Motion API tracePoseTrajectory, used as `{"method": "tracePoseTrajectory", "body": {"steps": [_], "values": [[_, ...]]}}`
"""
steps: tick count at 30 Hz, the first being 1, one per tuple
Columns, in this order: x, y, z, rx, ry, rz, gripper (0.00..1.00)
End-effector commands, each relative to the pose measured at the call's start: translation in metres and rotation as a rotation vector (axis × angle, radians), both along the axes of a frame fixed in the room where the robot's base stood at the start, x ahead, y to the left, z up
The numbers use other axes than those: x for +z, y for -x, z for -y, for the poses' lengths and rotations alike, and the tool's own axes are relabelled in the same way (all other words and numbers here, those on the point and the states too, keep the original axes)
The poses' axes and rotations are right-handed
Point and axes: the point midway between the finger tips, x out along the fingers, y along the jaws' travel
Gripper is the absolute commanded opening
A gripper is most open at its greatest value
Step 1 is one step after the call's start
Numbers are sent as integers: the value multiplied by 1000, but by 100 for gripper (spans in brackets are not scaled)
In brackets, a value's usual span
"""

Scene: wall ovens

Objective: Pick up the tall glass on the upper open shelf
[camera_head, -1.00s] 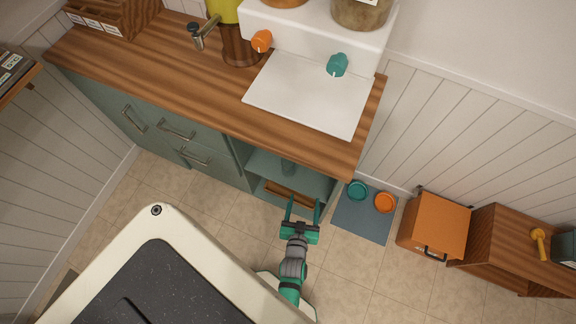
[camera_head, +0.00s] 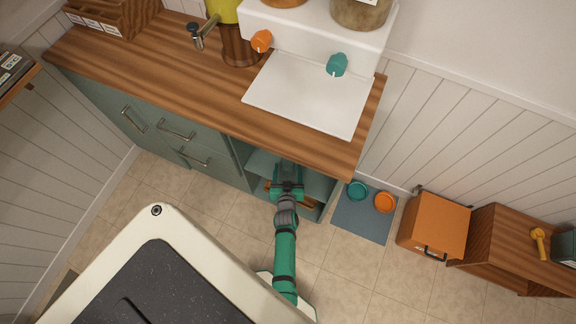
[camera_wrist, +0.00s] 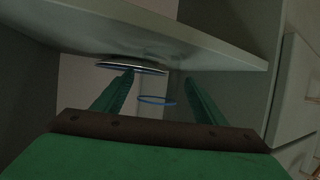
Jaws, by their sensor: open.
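In the wrist view, a thin blue ring, apparently the rim of a clear tall glass (camera_wrist: 157,103), shows between my fingers. The glass walls barely show, and I cannot tell how the glass meets the shelf. My gripper (camera_wrist: 158,78) is open, with one green finger on each side of the ring in the picture; contact is not visible. In the head view my gripper (camera_head: 288,170) reaches into the open shelves under the counter and covers the glass. A pale shelf board (camera_wrist: 190,40) crosses the top of the wrist view.
A silvery disc (camera_wrist: 130,67) lies against the board, close to a fingertip. The wooden counter (camera_head: 150,80) overhangs the opening. Drawers with handles (camera_head: 176,130) stand to the left. A mat (camera_head: 362,225) with two bowls and an orange box (camera_head: 435,225) are to the right.

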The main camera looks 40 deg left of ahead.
Motion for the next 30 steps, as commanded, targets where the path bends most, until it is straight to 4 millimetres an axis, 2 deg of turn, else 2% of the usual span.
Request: {"method": "tracePoseTrajectory", "body": {"steps": [12,23,24,30], "values": [[-13,-35,-24,0,1,1,65],[-17,-41,-28,-1,1,-1,65],[-16,-41,-28,-1,1,-1,63],[-16,-41,-28,0,1,-1,16]]}}
